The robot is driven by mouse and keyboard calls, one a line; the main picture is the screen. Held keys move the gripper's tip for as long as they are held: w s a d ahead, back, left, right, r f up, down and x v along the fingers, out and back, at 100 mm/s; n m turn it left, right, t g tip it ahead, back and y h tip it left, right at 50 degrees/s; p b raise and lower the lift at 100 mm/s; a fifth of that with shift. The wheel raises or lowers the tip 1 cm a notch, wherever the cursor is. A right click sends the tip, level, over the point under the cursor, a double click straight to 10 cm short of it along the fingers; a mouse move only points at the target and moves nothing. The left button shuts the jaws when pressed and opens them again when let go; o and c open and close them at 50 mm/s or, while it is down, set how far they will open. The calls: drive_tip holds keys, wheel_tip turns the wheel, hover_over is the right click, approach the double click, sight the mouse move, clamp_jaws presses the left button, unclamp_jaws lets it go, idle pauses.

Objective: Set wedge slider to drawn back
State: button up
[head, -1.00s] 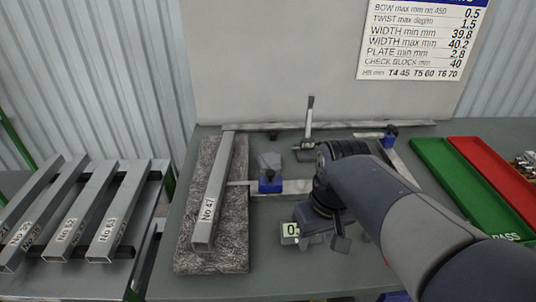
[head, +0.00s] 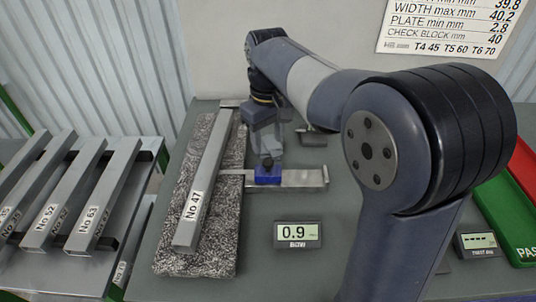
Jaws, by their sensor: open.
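A small blue slider (head: 267,178) with a dark knob on top sits on a flat metal rail (head: 305,179); I take it to be the wedge slider. It is near the rail's left end, close to the square tube marked No 47 (head: 212,170). My gripper (head: 268,151) points down at the slider from the far side. Its open jaws are at the knob; whether they touch it, I cannot tell. The rail's right part is bare.
The tube lies on a speckled grey slab (head: 195,262). A readout showing 0.9 (head: 298,235) stands in front of the rail. Another display (head: 479,244) and a green tray (head: 520,215) are at right. Several tubes lie on a left rack (head: 75,250).

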sight(268, 161)
wheel_tip(268, 161, down, 6)
drive_tip(key=shift+f, duration=0.2)
clamp_jaws()
idle(0.6)
